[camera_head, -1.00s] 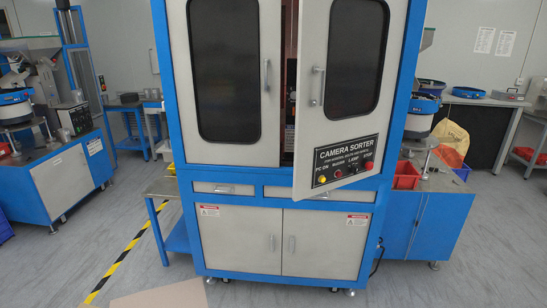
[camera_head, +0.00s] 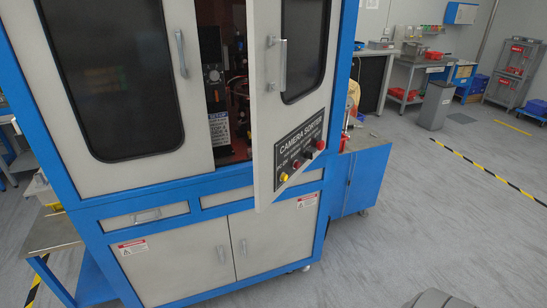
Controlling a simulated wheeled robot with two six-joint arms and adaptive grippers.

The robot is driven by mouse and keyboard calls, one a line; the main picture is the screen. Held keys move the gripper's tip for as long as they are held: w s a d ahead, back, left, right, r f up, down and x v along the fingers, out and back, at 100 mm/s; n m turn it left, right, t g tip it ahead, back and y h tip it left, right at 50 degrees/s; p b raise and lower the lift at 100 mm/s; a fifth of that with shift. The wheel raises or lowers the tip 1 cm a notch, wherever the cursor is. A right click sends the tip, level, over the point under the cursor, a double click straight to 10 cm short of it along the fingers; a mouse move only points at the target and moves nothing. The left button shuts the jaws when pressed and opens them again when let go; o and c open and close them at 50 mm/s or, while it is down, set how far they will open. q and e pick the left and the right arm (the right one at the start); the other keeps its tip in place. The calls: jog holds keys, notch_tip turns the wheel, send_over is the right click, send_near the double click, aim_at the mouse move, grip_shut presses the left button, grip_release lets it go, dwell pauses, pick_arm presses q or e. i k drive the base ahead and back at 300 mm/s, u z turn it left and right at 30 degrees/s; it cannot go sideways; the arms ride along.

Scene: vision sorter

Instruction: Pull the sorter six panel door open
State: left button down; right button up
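The sorter door (camera_head: 263,80) is the right upper door of a blue and white cabinet. It has a dark window, a grey handle (camera_head: 276,65) and a black "CAMERA SORTER" button panel (camera_head: 299,150). It stands partly open, swung out toward me, with a gap on its left side showing dark machinery (camera_head: 213,75) inside. The left upper door (camera_head: 115,182) is shut, with its own handle (camera_head: 181,53). Neither gripper shows in the view. A dark grey rounded shape at the bottom right edge may be part of my arm; I cannot tell.
Drawers and shut lower doors (camera_head: 180,265) lie below the upper doors. A grey side table (camera_head: 45,235) stands at the left. Open grey floor (camera_head: 400,220) lies to the right, with a grey bin (camera_head: 436,104) and benches farther back.

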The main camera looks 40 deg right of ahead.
aim_at(292, 44)
jog(key=z, duration=0.9)
jog(key=i, duration=0.8)
jog(key=z, duration=0.85)
